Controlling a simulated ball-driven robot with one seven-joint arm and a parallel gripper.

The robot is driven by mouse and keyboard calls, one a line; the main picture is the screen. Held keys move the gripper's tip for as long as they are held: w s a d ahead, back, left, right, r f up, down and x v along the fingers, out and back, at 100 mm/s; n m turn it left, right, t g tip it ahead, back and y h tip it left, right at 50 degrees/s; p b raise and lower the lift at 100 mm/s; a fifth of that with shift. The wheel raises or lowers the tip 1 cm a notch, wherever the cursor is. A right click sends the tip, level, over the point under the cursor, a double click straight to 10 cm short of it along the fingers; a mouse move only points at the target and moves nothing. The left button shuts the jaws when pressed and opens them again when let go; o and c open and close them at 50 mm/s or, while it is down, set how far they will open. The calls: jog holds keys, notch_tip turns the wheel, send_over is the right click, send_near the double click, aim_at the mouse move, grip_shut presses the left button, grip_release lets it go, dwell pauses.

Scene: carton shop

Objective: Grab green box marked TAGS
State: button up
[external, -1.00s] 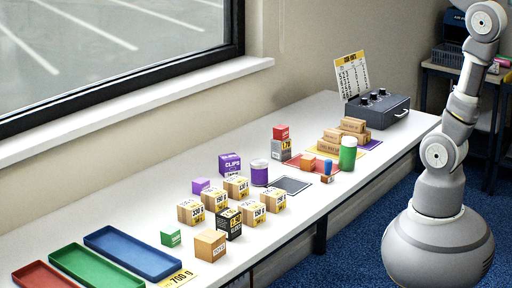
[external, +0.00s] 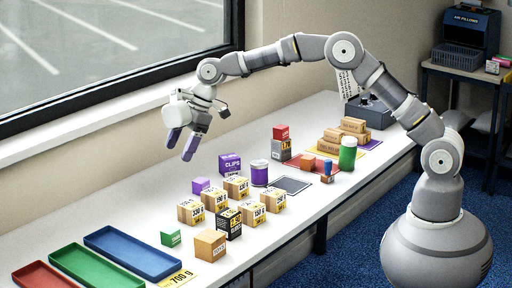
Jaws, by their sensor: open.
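A small green box (external: 170,238) sits on the white table at the front, just right of the blue tray. White marks show on its front, too small to read. My gripper (external: 180,150) hangs in the air above the back of the table near the window sill, fingers pointing down. It is open and empty, well above and behind the green box, not touching anything.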

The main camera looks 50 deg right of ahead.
aim_at(173, 228)
jog(key=s+a+f+n+g, duration=0.1)
jog(key=a+f, duration=0.1)
jog(key=f, duration=0.2)
jog(key=s+a+f+n+g, duration=0.1)
jog(key=s+a+f, duration=0.1)
jog(key=f, duration=0.3)
jog(key=s+a+f+n+g, duration=0.1)
jog(key=a+f, duration=0.1)
jog(key=f, duration=0.2)
jog(key=shift+s+a+f, duration=0.1)
jog(key=shift+s+f, duration=0.1)
jog(key=shift+f, duration=0.2)
jog(key=b+x, duration=0.1)
jog(key=x, duration=0.1)
jog(key=b+x, duration=0.1)
jog(key=x, duration=0.1)
jog(key=b+x, duration=0.1)
jog(key=x, duration=0.2)
jog(key=shift+w+f+b, duration=0.1)
jog(key=shift+w+b, duration=0.25)
jog(key=shift+b, duration=0.05)
jog(key=shift+c, duration=0.2)
jog(key=c, duration=1)
